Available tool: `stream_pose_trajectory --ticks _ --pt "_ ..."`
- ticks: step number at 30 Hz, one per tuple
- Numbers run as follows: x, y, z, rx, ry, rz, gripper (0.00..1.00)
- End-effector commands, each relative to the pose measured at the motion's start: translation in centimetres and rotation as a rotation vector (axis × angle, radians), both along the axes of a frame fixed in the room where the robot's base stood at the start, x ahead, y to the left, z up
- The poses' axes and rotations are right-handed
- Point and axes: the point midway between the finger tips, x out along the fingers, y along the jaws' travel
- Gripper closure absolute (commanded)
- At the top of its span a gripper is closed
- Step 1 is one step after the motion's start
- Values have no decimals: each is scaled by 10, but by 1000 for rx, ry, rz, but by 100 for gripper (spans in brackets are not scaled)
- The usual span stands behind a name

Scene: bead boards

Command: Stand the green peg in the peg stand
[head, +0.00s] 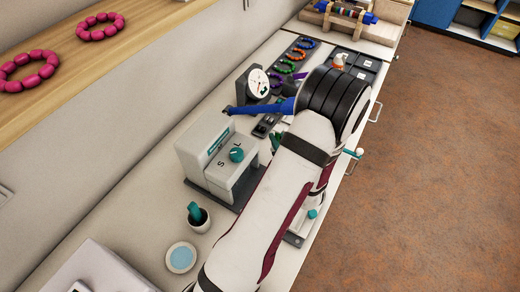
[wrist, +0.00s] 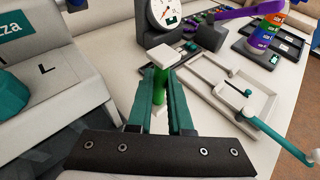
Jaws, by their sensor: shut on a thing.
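In the wrist view my gripper (wrist: 161,78) has its two teal fingers closed on the green peg (wrist: 160,87). The peg stands roughly upright between the fingers, and they cover part of it. A pale block (wrist: 168,54) shows right behind the fingertips; I cannot tell whether it touches the peg. I cannot make out the peg stand for certain in either view.
A white dial gauge (wrist: 163,13) stands just behind the fingers. A white tray (wrist: 205,93) with a teal-handled rod (wrist: 278,138) lies to the right. A grey-white box with a teal knob (head: 237,154) is at the left. A small pot (head: 198,222) stands nearer.

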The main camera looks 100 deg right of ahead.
Motion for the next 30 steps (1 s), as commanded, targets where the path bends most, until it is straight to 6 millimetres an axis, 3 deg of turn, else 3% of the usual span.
stream_pose_trajectory --ticks 7,18,19,23,30 --pt "0 0 -49 0 -2 0 100" --pt "0 0 -57 -2 0 1 100" --pt "0 0 -57 -2 1 1 78" --pt "0 0 -56 -2 1 1 55" --pt "0 0 -56 -2 1 1 52"
